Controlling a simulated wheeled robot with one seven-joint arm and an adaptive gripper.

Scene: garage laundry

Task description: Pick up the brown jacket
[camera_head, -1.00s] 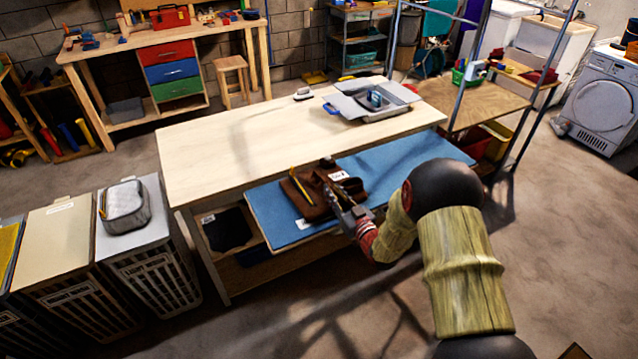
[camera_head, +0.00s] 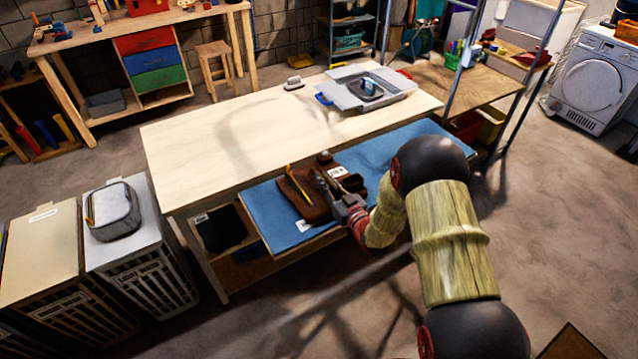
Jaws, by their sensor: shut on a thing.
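The brown jacket (camera_head: 318,206) lies folded on the blue mat (camera_head: 272,222) along the near side of the pale wooden table. A yellow pencil-like strip (camera_head: 298,188) and a white tag (camera_head: 338,172) show at it. My gripper (camera_head: 326,187) reaches in from the right, low over the jacket, and is shut on it. The fingers hide part of the cloth, so the exact grip spot is unclear. The jacket appears to rest on the mat still; I cannot make out a gap beneath it.
The wooden table (camera_head: 210,150) carries a grey tray (camera_head: 372,95) and a small iron-like item (camera_head: 294,83). Laundry bins (camera_head: 125,265) stand at left, one with a grey case (camera_head: 113,210) on top. A metal rack (camera_head: 475,60) stands at right.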

